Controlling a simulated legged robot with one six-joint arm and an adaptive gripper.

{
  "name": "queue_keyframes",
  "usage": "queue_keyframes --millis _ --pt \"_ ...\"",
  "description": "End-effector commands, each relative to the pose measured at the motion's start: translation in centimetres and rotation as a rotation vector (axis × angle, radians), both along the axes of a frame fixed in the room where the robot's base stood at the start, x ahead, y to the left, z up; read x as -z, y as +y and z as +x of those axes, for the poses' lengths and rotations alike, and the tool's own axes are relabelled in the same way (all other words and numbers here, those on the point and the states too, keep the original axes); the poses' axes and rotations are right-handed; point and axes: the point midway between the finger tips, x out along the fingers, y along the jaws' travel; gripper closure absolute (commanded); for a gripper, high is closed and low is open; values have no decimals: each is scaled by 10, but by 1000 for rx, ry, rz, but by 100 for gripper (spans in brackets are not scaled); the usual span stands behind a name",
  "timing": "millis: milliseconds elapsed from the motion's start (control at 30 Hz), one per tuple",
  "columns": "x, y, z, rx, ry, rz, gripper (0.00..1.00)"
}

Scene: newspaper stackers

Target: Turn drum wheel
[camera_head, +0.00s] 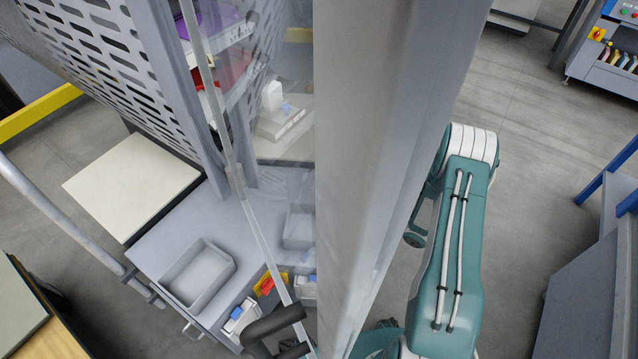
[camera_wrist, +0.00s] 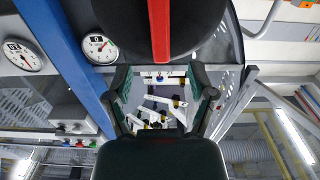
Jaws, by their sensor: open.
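In the wrist view, a large black rounded body (camera_wrist: 200,28) with a bright red stripe fills the top middle; it may be the drum wheel, but its full outline is cut off. My gripper (camera_wrist: 163,82) is open below it, with dark green and black fingers spread left and right. Nothing shows held between the fingers. White and dark machine parts are visible through the gap, farther off. I cannot tell whether the fingers touch the black body. In the head view my teal arm is at the right, and neither my gripper nor a clear drum wheel shows.
The wrist view has a blue post (camera_wrist: 62,50) and two dial gauges (camera_wrist: 100,47) at left. In the head view, a grey upright (camera_head: 375,150) blocks the middle. A clear panel with a black handle (camera_head: 272,325) and a grey bin (camera_head: 198,273) are left; open floor lies right.

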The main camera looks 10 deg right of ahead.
Motion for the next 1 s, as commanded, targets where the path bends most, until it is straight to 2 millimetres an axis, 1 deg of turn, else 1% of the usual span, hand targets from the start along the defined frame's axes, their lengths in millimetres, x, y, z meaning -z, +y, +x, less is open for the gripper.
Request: queue_keyframes --millis 33,300,500,667,900,933,967,1000 --pt "0 7 6 -5 -1 0 29" --pt "0 43 41 -6 -1 0 29" --pt "0 63 62 -4 -3 0 29" --pt "0 69 69 -2 0 1 29" --pt "0 70 69 -1 0 1 29" --pt "0 70 69 -1 0 1 38" --pt "0 70 69 -1 0 1 51" --pt "0 70 69 -1 0 1 69"
